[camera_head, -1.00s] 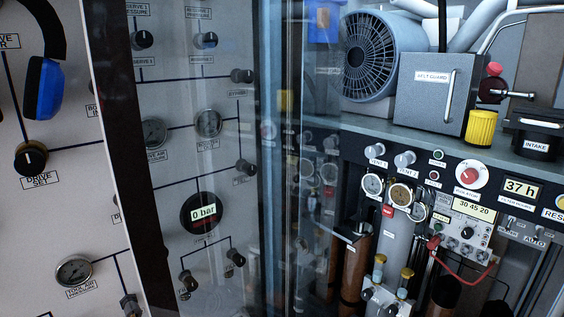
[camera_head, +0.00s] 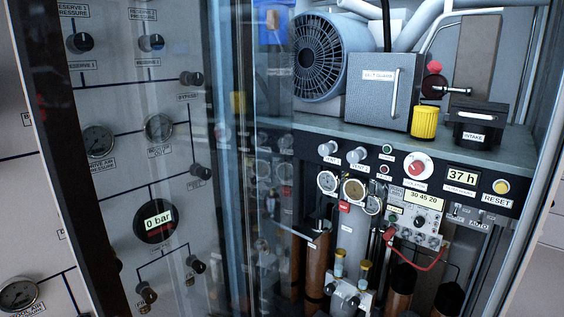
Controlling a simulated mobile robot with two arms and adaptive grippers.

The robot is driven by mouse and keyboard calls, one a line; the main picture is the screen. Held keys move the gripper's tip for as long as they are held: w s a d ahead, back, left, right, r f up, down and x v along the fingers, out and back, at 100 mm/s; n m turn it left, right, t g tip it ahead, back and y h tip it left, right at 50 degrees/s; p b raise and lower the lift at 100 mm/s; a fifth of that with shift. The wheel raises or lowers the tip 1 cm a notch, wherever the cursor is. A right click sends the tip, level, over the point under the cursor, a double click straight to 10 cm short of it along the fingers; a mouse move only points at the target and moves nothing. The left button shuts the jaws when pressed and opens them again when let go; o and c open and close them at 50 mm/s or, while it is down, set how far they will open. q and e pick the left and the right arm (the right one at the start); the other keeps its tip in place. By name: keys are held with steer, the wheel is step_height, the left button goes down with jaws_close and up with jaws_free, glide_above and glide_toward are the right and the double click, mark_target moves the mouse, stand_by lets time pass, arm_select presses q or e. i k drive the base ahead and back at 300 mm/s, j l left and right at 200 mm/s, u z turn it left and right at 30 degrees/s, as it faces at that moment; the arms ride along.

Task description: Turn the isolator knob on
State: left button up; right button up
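The isolator knob (camera_head: 417,168) is a round white dial with a red centre on the dark control strip, right of the middle in the head view. A label below it is too small to read surely. It sits left of the "37 h" display (camera_head: 463,177). Neither of my grippers shows in the head view, so their state and distance from the knob are hidden.
A glass door (camera_head: 275,200) stands at the left of the cabinet opening. The yellow RESET button (camera_head: 501,187) is at the strip's right end. A belt guard box (camera_head: 380,100) and a yellow cylinder (camera_head: 425,122) stand on the shelf above. A red cable (camera_head: 420,267) hangs below.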

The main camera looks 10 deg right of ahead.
mark_target(417, 167)
steer(key=l+u, duration=0.1)
steer(key=u, duration=0.2)
steer(key=l+u, duration=0.1)
steer(key=u, duration=0.15)
steer(key=l+u, duration=0.15)
steer(key=l, duration=0.3)
steer(key=k+l+u, duration=0.15)
steer(key=l, duration=0.3)
steer(key=l+u, duration=0.15)
steer(key=l, duration=0.3)
steer(key=k+l+u, duration=0.15)
steer(key=l, duration=0.3)
steer(key=k+l+u, duration=0.15)
steer(key=l, duration=0.25)
steer(key=i+l, duration=0.05)
